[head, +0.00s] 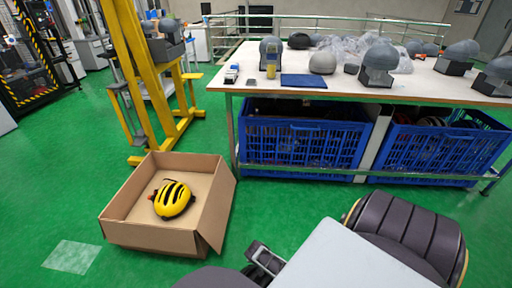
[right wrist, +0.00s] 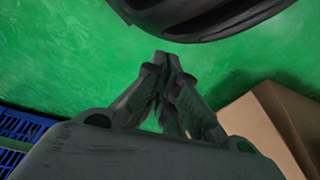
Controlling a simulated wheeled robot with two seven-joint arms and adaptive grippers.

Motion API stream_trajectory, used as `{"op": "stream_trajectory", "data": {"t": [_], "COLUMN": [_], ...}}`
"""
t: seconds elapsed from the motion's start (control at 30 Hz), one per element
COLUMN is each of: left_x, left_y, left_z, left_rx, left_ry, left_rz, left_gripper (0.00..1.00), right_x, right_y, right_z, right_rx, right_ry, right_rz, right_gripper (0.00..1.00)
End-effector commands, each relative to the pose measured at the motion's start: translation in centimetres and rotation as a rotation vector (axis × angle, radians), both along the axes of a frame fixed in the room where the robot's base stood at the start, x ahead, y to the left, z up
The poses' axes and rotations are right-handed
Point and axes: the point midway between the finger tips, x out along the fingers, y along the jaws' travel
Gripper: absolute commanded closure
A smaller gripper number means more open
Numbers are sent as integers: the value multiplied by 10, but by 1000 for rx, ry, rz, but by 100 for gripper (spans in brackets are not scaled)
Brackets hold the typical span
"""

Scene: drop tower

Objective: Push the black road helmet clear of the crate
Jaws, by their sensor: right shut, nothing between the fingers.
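An open cardboard crate (head: 135,232) stands on the green floor with a yellow helmet with black vents (head: 172,200) inside. Its tan side also shows at the right of the right wrist view (right wrist: 270,125). I see no black helmet in it. A small black helmet-like thing (head: 299,41) lies far back on the table; I cannot tell if it is the road helmet. My right gripper (right wrist: 168,62) is shut and empty above the floor, apart from the crate. In the head view it shows right of the crate, partly hidden. My left gripper is not in view.
A table (head: 440,88) with several grey helmet forms stands behind, with blue plastic crates (head: 300,142) under it. A yellow frame (head: 135,65) stands behind the cardboard crate. A dark curved shape, unclear, crosses the top of the right wrist view. Floor left is clear.

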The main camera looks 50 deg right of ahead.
Motion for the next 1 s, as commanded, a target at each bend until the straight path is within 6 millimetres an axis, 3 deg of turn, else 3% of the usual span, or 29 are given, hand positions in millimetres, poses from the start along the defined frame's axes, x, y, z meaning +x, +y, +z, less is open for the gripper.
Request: {"op": "stream_trajectory", "data": {"t": [0.7,1.0], "left_x": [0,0], "left_y": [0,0], "left_z": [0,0], "left_rx": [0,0], "left_ry": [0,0], "left_rz": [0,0], "left_gripper": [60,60], "right_x": [-10,-12], "right_y": [12,14], "right_z": [45,53], "right_rx": [0,0], "right_ry": [-1,0], "right_rz": [0,-1], "right_gripper": [100,100]}}
